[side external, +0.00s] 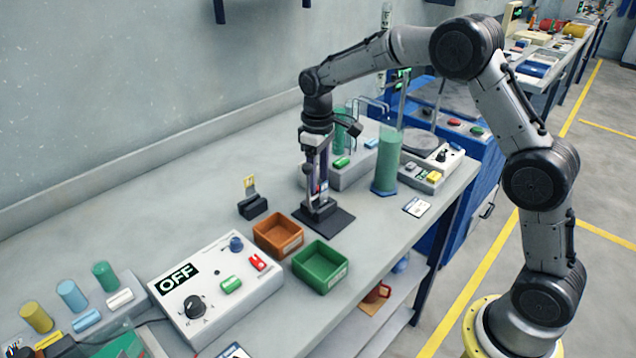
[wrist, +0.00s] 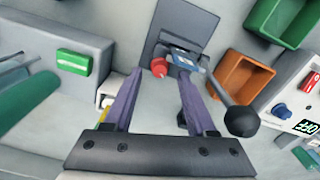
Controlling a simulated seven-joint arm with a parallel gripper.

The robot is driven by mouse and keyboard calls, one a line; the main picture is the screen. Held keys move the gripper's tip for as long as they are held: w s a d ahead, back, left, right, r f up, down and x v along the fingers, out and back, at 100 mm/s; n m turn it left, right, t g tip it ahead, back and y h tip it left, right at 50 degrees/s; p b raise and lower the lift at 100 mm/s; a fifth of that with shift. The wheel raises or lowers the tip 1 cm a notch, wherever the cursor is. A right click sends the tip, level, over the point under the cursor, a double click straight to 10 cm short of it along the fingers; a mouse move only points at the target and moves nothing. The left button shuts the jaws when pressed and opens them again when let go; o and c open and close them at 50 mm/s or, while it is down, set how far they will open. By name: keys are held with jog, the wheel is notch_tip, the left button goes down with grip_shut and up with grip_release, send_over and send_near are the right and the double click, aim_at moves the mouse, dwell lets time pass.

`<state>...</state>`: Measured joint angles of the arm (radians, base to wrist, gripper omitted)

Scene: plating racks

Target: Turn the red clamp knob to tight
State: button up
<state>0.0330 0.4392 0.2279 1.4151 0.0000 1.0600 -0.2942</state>
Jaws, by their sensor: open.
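The red clamp knob (wrist: 159,67) shows in the wrist view, on a small clamp by a blue-and-white label (wrist: 184,59). The clamp belongs to a stand with a dark square base plate (side external: 338,221). A dark rod with a round black end (wrist: 241,120) rises from it. My gripper (wrist: 161,76) is open, its two purple fingers apart, with the knob near the gap between their tips. I cannot tell whether the knob is fully between them; no contact shows. In the side view my gripper (side external: 318,186) points down over the base and hides most of the clamp.
An orange bin (side external: 262,242) and a green bin (side external: 305,273) stand in front of the stand. A black holder with a yellow tag (side external: 250,184) is to the left. A green cylinder (side external: 387,163) stands right. A control box reading OFF (side external: 212,307) is at front left.

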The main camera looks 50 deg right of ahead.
jog(key=shift+f, duration=1.1)
grip_shut()
